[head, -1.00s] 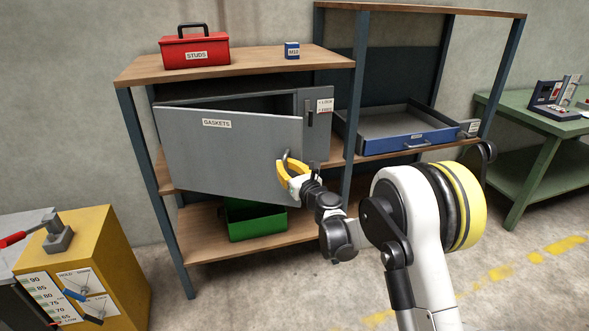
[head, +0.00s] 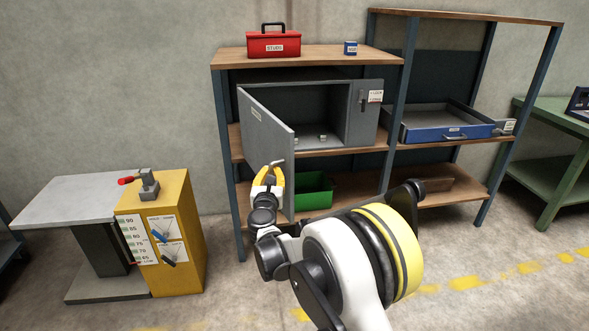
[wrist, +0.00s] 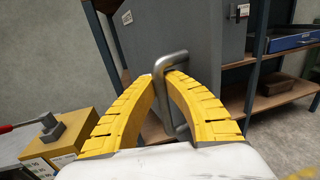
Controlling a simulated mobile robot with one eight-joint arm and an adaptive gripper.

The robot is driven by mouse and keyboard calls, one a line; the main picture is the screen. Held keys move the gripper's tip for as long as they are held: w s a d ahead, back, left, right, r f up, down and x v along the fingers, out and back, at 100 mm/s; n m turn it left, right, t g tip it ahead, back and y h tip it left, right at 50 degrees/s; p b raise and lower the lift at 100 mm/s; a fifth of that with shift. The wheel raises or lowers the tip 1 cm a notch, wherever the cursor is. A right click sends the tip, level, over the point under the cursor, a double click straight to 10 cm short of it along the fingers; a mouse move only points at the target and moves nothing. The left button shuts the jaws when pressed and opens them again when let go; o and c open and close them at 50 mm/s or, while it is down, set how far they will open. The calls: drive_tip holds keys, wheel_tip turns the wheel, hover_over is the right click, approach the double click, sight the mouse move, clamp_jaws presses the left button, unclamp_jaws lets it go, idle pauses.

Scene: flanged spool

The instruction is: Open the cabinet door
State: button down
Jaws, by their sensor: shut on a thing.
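The grey cabinet (head: 365,110) stands on the middle shelf of a rack. Its door (head: 262,130), hinged on the left, stands wide open towards me, and the inside shows with a few small things on its floor. My gripper (head: 272,168) is shut on the door's handle (wrist: 176,66), a bent grey metal bar near the door's free edge. In the wrist view the two yellow fingers (wrist: 161,76) close around the bar, and the door face (wrist: 190,35) is just beyond them.
A red toolbox (head: 273,43) and a small blue box (head: 351,48) sit on the rack's top. A green bin (head: 313,192) is below the cabinet. An open blue drawer (head: 445,134) juts out at right. A yellow cabinet (head: 180,240) stands at left, with bare floor between it and the rack.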

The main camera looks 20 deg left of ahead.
drive_tip(key=s+a+m+h, duration=0.1)
drive_tip(key=s+a+h, duration=0.1)
drive_tip(key=a, duration=0.3)
drive_tip(key=shift+s+a+m+t, duration=0.25)
drive_tip(key=shift+s+m+t, duration=0.05)
drive_tip(key=shift+s, duration=0.6)
drive_tip(key=c, duration=1.4)
unclamp_jaws()
drive_tip(key=shift+s, duration=0.15)
drive_tip(key=s, duration=0.4)
drive_tip(key=s+d, duration=0.1)
drive_tip(key=s, duration=0.2)
drive_tip(key=s+d, duration=0.1)
drive_tip(key=s, duration=0.3)
drive_tip(key=shift+s, duration=0.35)
